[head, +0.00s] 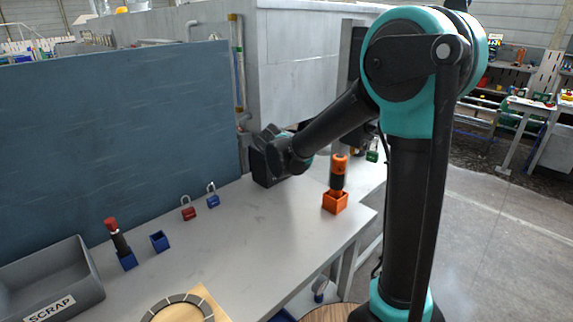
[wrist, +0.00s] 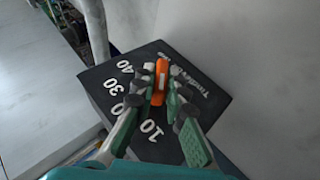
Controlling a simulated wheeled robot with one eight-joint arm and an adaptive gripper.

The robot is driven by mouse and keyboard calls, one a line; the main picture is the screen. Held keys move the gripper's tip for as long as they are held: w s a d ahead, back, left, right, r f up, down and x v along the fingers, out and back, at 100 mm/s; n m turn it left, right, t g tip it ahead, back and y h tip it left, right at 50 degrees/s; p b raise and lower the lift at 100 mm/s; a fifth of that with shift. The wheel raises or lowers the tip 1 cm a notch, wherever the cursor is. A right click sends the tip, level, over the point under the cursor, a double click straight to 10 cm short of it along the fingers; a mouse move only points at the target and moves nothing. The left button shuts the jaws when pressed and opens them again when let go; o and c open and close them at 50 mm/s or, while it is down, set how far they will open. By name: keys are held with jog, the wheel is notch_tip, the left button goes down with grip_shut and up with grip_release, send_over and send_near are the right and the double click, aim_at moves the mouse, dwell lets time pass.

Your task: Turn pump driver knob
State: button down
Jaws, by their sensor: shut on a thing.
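The pump driver is a dark box that shows in the head view (head: 262,168) at the back of the bench and fills the middle of the wrist view (wrist: 125,95). Its face bears white numbers and partly hidden white lettering. An orange knob (wrist: 161,72) stands upright in the picture among the numbers. My gripper (wrist: 162,88) has its dark-tipped fingers on either side of the knob, shut on it. In the head view the arm reaches from the right to the box. There, the arm's end hides the knob and fingertips.
An orange-handled tool (head: 338,172) stands in an orange holder (head: 335,204) to the right. Red (head: 188,213) and blue (head: 212,200) padlocks, a blue holder (head: 160,242) and a grey scrap bin (head: 62,262) are at the left. The bench middle is clear.

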jog(key=t, duration=0.1)
jog(key=t+h, duration=0.1)
jog(key=h, duration=0.1)
jog(key=shift+s+a+f+n+t, duration=0.15)
jog(key=shift+a+f+n+t, duration=0.1)
jog(key=shift+n+t, duration=0.15)
jog(key=shift+f+n+t+h, duration=0.15)
jog(key=shift+n+t+h, duration=0.45)
jog(key=shift+t+h, duration=0.65)
jog(key=shift+d+t, duration=0.1)
jog(key=shift+t, duration=0.35)
jog(key=c, duration=1.6)
grip_release()
jog(key=shift+o, duration=0.2)
jog(key=shift+s, duration=0.1)
jog(key=v, duration=1.2)
